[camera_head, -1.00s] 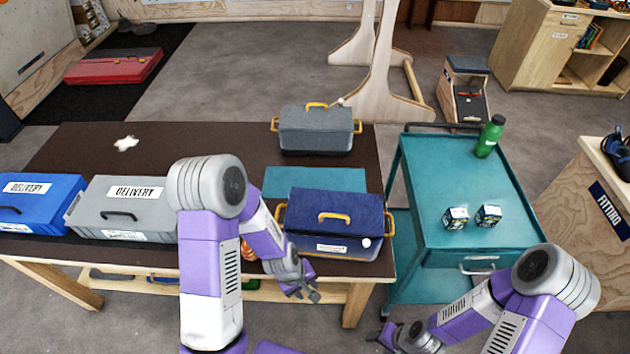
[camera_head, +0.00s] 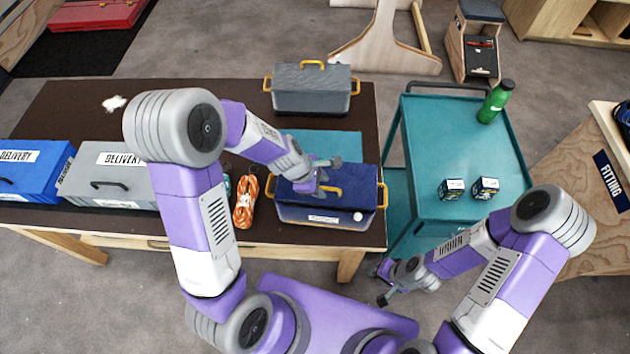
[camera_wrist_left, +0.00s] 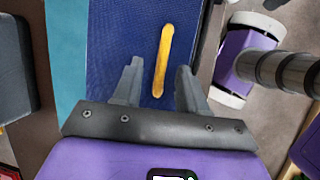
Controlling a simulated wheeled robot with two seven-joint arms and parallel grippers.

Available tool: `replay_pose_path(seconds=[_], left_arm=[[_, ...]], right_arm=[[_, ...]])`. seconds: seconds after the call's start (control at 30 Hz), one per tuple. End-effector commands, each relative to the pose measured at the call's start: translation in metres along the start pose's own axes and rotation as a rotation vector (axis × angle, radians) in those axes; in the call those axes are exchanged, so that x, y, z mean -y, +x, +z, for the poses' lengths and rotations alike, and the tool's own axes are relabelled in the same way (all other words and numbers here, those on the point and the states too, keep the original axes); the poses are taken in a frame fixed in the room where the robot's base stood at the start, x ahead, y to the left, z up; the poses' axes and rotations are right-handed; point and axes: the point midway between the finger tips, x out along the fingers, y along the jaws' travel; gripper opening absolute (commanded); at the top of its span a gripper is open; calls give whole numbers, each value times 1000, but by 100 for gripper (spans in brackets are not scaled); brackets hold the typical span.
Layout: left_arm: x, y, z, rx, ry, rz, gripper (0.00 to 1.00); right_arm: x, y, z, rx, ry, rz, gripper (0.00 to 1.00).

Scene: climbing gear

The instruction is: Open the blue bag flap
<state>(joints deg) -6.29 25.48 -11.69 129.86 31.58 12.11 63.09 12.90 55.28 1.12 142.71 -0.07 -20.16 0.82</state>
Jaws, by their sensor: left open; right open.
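The blue bag (camera_head: 360,180) stands on the dark table near its front right corner, with yellow handles at its sides and one on top of its flap. The flap lies closed. My left gripper (camera_head: 328,174) is above the bag's top, open and empty. In the left wrist view, the blue flap (camera_wrist_left: 115,40) lies beyond my left gripper (camera_wrist_left: 157,82), and its yellow handle (camera_wrist_left: 163,60) shows between the two fingers. I cannot tell how far above the handle the fingers are. My right gripper (camera_head: 382,285) is low in front of the teal cart, apart from the bag.
A grey bag (camera_head: 312,92) stands behind on the dark table (camera_head: 215,100). Blue (camera_head: 30,170) and grey (camera_head: 105,178) delivery boxes are at left. An orange rope coil (camera_head: 245,203) lies beside the blue bag. The teal cart (camera_head: 450,140) at right holds a green bottle (camera_head: 496,102) and two small boxes.

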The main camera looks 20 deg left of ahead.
Motion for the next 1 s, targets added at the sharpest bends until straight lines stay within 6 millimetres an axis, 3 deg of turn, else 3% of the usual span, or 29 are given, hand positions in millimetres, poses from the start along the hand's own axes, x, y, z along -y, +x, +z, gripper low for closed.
replay_pose_path(seconds=[0.13, 0.4, 0.47, 0.7, 1.0], left_arm=[[0, 11, 0, 1, 1, -1, 42], [0, 12, 0, 0, 2, 0, 42], [0, 12, 0, 0, 2, 0, 36], [0, 12, 0, 0, 2, 0, 0], [-2, 9, 2, 0, 2, 0, 0]], right_arm=[[-1, 4, 0, 0, 0, 0, 54], [-1, 4, 0, -1, 0, 0, 54], [-1, 4, 0, -1, 0, 0, 54], [-1, 4, 0, -1, 0, 0, 54], [0, 0, 0, -1, 0, 0, 54]])
